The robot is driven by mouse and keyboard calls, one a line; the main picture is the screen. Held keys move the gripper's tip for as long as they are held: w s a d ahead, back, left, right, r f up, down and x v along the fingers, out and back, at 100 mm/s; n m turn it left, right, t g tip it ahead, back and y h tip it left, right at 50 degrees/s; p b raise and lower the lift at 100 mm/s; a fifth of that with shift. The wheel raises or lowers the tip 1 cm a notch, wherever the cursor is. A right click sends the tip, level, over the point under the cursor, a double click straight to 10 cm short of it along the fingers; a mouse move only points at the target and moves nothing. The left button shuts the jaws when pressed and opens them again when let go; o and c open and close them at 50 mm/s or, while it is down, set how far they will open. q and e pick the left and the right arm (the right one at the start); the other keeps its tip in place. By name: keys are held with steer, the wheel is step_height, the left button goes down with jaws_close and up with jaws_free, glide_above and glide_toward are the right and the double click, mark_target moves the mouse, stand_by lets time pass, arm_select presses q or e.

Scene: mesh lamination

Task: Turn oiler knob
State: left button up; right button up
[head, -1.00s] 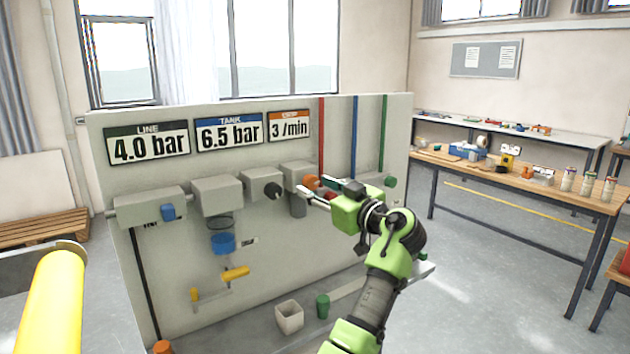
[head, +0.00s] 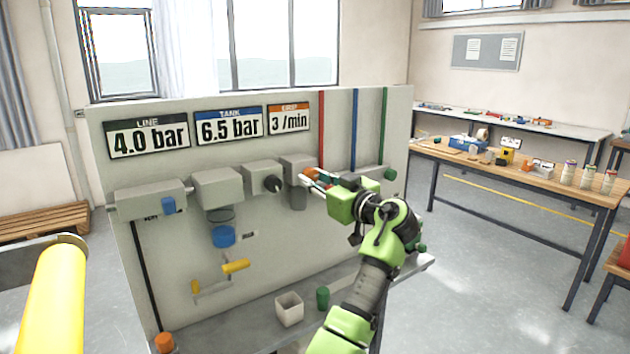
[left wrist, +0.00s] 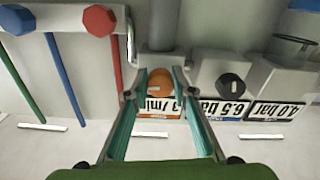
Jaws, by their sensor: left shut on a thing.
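The orange oiler knob (head: 311,174) sits on the front of the rightmost grey block (head: 296,166) on the panel. My left gripper (head: 317,179) reaches it from the right and is shut on it. In the left wrist view the knob (left wrist: 160,88) shows between the two fingers of my left gripper (left wrist: 158,80). The fingers partly cover the knob in the head view. The orange-topped sign (head: 289,121) above reads 3 /min. My right gripper is not in view.
A black knob (head: 272,184) is on the neighbouring block. Red, blue and green pipes (head: 355,130) run down the panel close to my gripper. A white cup (head: 289,308) and a green cylinder (head: 322,298) stand on the ledge below. A workbench (head: 520,170) stands at the right.

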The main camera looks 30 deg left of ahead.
arm_select(q)
steer(key=shift+m, duration=0.3)
steer(key=shift+s+m, duration=0.1)
steer(key=shift+m, duration=0.9)
steer(key=shift+r+m, duration=0.1)
steer(key=shift+m, duration=0.8)
steer(key=m, duration=0.2)
steer(key=shift+s+r+m+p, duration=0.1)
steer(key=shift+m+p, duration=0.2)
steer(key=shift+a+m+p, duration=0.1)
steer(key=shift+m+p, duration=0.45)
steer(key=shift+m, duration=1.05)
steer(key=o, duration=1.1)
